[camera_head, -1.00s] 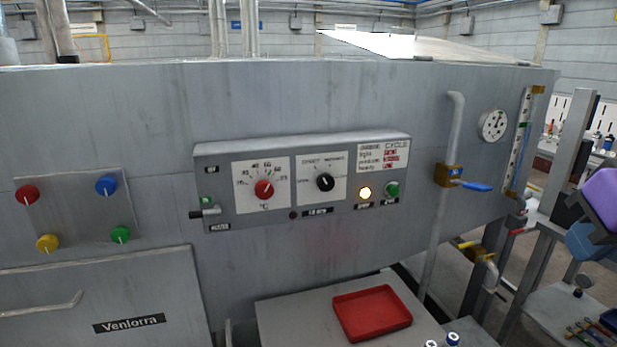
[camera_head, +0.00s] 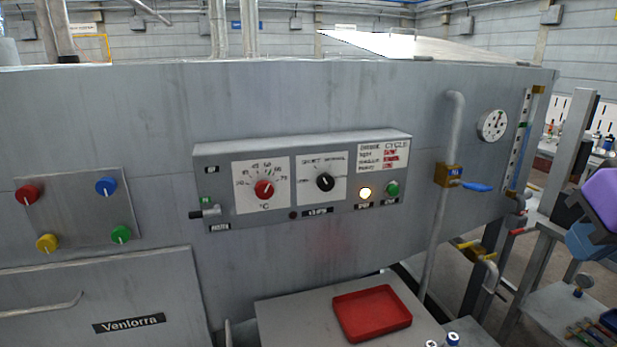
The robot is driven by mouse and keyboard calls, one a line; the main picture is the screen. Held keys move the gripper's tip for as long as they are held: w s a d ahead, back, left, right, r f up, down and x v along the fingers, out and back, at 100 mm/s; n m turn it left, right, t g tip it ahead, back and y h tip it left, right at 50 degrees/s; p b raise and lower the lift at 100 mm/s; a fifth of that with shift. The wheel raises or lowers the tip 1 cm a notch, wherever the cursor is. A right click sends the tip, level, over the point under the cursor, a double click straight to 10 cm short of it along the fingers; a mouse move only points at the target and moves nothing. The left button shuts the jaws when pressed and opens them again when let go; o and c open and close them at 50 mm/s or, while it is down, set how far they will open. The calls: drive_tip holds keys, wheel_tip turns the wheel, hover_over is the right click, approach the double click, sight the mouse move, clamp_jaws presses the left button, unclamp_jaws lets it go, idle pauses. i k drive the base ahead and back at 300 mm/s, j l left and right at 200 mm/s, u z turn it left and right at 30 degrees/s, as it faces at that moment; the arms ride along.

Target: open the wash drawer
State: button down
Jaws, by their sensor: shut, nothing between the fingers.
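A grey front panel (camera_head: 140,285) with a bar handle (camera_head: 42,307) and a black "Venlorra" label (camera_head: 129,323) is at the lower left of the head view. It looks like the drawer front and sits flush against the machine, with its bottom cut off by the picture edge. No other drawer is clear to see. My gripper is not in view. Only purple and blue parts of what looks like my own arm show at the right edge, well away from the handle.
Above the panel are several coloured knobs (camera_head: 76,214). A control box (camera_head: 303,180) juts out at the centre. A red tray (camera_head: 371,314) rests on a grey surface (camera_head: 290,316) below. A vertical pipe (camera_head: 443,210) with a blue-handled valve (camera_head: 474,187) stands at right.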

sight(152, 298)
drive_tip(key=u, duration=1.9)
drive_tip(key=k+j, duration=0.1)
drive_tip(key=j, duration=0.35)
drive_tip(key=i+j, duration=0.2)
drive_tip(key=j, duration=0.15)
drive_tip(key=i+j+z, duration=0.1)
drive_tip(key=i+j, duration=0.25)
drive_tip(key=j, duration=0.3)
drive_tip(key=i+j, duration=0.15)
drive_tip(key=i, duration=0.3)
drive_tip(key=l+z, duration=0.05)
